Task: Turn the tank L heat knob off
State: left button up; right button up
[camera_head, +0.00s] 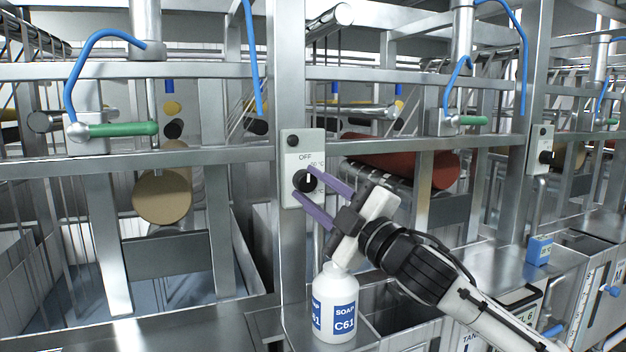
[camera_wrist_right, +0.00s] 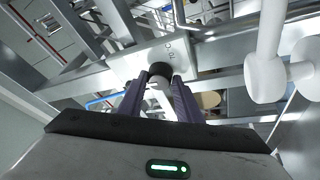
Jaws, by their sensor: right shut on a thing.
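The heat knob (camera_head: 304,181) is a round black knob on a pale upright control plate (camera_head: 289,163) fixed to a steel post. The plate reads "OFF" above the knob, with a temperature mark to its right. My right gripper (camera_head: 304,183) reaches up from the lower right, and its purple fingers are shut on the knob, one on each side. In the right wrist view the dark knob (camera_wrist_right: 159,82) sits between the two fingertips, against the plate (camera_wrist_right: 150,60). The knob's pointer is too small to make out. My left gripper is not in view.
A white bottle labelled "SOAP C61" (camera_head: 333,310) stands on the steel ledge just below my right gripper. A second control plate (camera_head: 540,150) is on the right post. A blue box-shaped device (camera_head: 539,250) sits on the ledge at right. Steel rails surround the plate.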

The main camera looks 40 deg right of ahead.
jog(key=shift+n, duration=0.5)
jog(key=o, duration=1)
jog(key=shift+o, duration=0.2)
jog(key=shift+s, duration=0.1)
jog(key=shift+s+f, duration=0.2)
jog(key=shift+s, duration=0.05)
jog(key=b+v, duration=0.3)
jog(key=v, duration=0.6)
jog(key=shift+s+d+r, duration=0.15)
jog(key=shift+s+r, duration=0.05)
jog(key=shift+s, duration=0.15)
